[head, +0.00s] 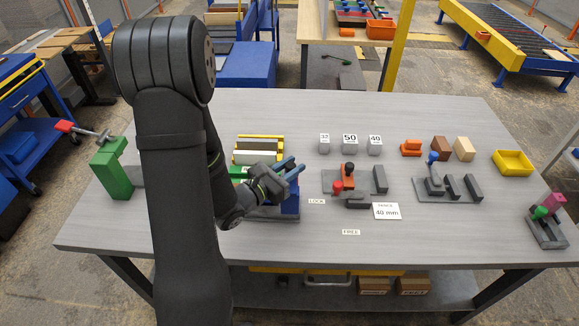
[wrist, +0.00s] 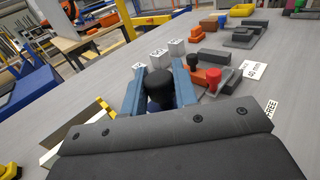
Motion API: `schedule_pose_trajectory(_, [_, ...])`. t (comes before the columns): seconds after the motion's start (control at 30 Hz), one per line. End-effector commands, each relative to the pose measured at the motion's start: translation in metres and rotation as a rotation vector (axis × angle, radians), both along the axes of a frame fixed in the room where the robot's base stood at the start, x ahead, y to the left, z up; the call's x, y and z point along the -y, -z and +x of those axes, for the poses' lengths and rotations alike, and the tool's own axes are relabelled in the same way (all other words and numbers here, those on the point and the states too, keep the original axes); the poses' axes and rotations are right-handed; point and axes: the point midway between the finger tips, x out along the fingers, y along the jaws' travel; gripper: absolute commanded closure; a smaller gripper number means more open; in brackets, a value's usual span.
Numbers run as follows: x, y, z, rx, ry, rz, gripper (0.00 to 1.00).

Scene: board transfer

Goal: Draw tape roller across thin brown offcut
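My gripper (head: 290,168) has two blue fingers and is over a blue upright block (head: 290,203) on a dark grey base at the table's middle left. In the wrist view, a black knob (wrist: 159,82) with blue below it is between the fingers; whether they press on it I cannot tell. I cannot tell for sure which thing is the tape roller. Brown, orange and beige blocks stand right of centre; the brown block (head: 441,148) is in the middle. A rack holds a yellow, a tan and a white strip (head: 257,157); I cannot identify the thin brown offcut with certainty.
Grey blocks marked with numbers (head: 350,146) stand behind an orange fixture with red and black knobs (head: 347,178). A "40 mm" card (head: 387,211) lies in front. A yellow tray (head: 512,162) is at right, a green clamp (head: 112,168) at left.

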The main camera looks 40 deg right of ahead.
Motion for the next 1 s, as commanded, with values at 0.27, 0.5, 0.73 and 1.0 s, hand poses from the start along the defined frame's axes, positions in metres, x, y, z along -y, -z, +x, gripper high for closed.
schedule_pose_trajectory(0.27, [0.001, 0.0, -0.003, 0.001, 0.011, -0.001, 0.53])
schedule_pose_trajectory(0.5, [-0.005, 0.0, -0.002, 0.001, 0.007, -0.001, 0.53])
schedule_pose_trajectory(0.73, [-0.039, 0.0, 0.0, 0.0, 0.002, -0.001, 0.53])
schedule_pose_trajectory(1.0, [-0.082, 0.0, 0.0, 0.0, 0.003, -0.001, 0.53])
